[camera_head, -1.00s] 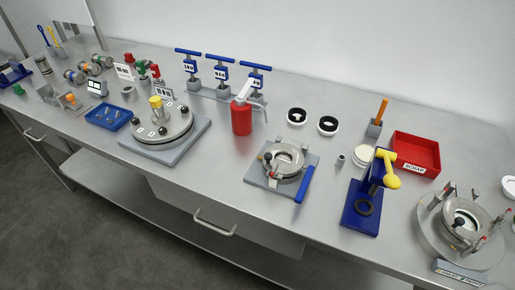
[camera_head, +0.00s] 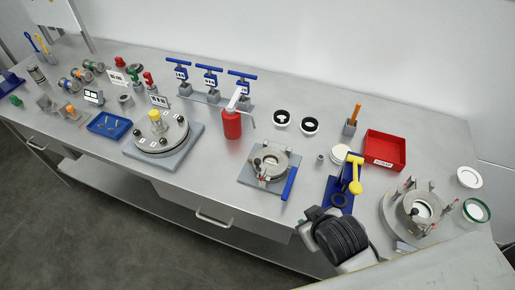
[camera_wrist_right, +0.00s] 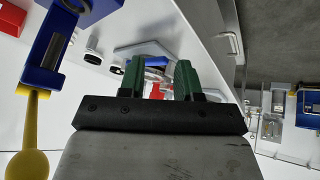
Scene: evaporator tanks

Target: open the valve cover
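A round steel fitting (camera_head: 270,163) with a ring-shaped top and small clamps sits on a grey plate (camera_head: 247,178) in the middle of the bench. A blue lever (camera_head: 290,184) lies along its right side. A second round steel fitting (camera_head: 423,208) with red-tipped clamps stands at the far right. I cannot tell which carries the valve cover. My right gripper's two green fingers (camera_wrist_right: 159,80) are apart and empty in the right wrist view, in front of a grey plate with blue parts. In the head view my dark right wrist is at the bench's front edge. My left gripper is out of view.
A blue press with a yellow handle (camera_head: 355,187) stands close to my right arm. A red tray (camera_head: 385,150) is behind it. A red bottle (camera_head: 232,123) and a large lidded vessel (camera_head: 160,135) stand left of the middle fitting.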

